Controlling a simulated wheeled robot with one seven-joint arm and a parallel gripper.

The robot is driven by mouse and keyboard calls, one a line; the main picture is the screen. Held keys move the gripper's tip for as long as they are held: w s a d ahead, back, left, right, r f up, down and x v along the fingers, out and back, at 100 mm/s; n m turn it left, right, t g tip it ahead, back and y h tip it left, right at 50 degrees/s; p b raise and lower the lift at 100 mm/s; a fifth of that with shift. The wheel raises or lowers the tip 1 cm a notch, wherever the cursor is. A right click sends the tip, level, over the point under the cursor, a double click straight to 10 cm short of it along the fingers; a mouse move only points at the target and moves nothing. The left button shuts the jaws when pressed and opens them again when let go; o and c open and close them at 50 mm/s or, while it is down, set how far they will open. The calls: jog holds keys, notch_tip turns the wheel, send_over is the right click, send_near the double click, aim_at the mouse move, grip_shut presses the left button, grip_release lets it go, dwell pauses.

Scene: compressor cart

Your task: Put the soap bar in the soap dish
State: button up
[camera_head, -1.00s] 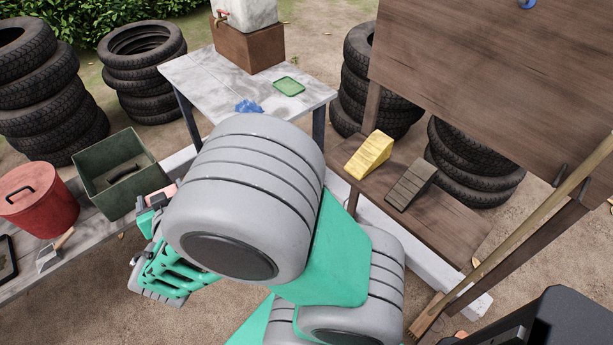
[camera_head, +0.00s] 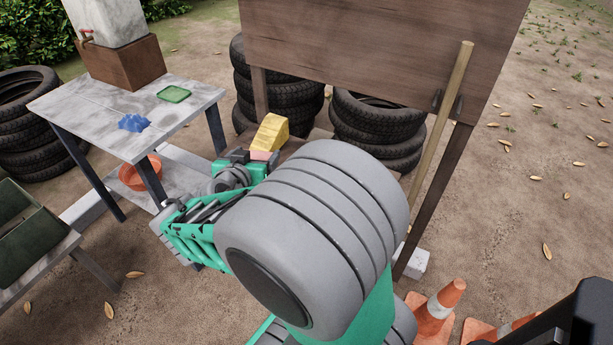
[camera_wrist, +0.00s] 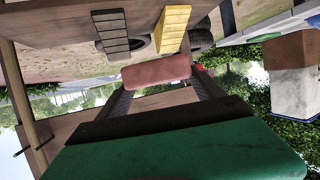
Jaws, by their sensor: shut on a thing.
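The pink soap bar (camera_wrist: 156,70) is gripped between the two fingers of my gripper (camera_wrist: 160,82) in the wrist view. In the head view only a small pink part of the soap bar (camera_head: 261,155) shows, in front of the yellow wedge. My gripper (camera_head: 256,163) is held up in the air there, partly behind my arm. The soap dish looks like a shallow green tray (camera_head: 174,94) lying on the grey table, apart from my gripper and to its upper left. The dish looks empty.
A blue crumpled cloth (camera_head: 133,123) lies on the grey table (camera_head: 100,98), near the dish. A water container on a brown block (camera_head: 126,62) stands at the table's back. A yellow wedge (camera_head: 270,133) is behind my gripper. Orange cones (camera_head: 440,305) stand at lower right.

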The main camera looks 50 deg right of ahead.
jog(key=s+d+f+m+g+h+b, duration=0.1)
jog(key=s+d+f+m+g+b, duration=0.25)
jog(key=s+d, duration=0.6)
jog(key=shift+m+g, duration=0.25)
jog(key=shift+g, duration=0.2)
jog(key=s+d+f, duration=0.2)
jog(key=d, duration=0.1)
jog(key=s+d+f, duration=0.2)
jog(key=d+f, duration=0.1)
jog(key=d, duration=0.1)
jog(key=s+d+f, duration=0.2)
jog(key=d, duration=0.1)
jog(key=shift+d+f, duration=0.15)
jog(key=shift+f, duration=0.25)
jog(key=shift+d+f+b, duration=0.1)
jog(key=shift+f+b, duration=0.45)
jog(key=shift+f, duration=0.95)
jog(key=shift+f, duration=0.15)
jog(key=o, duration=1)
jog(key=shift+f, duration=0.1)
jog(key=o, duration=0.5)
jog(key=shift+c, duration=0.2)
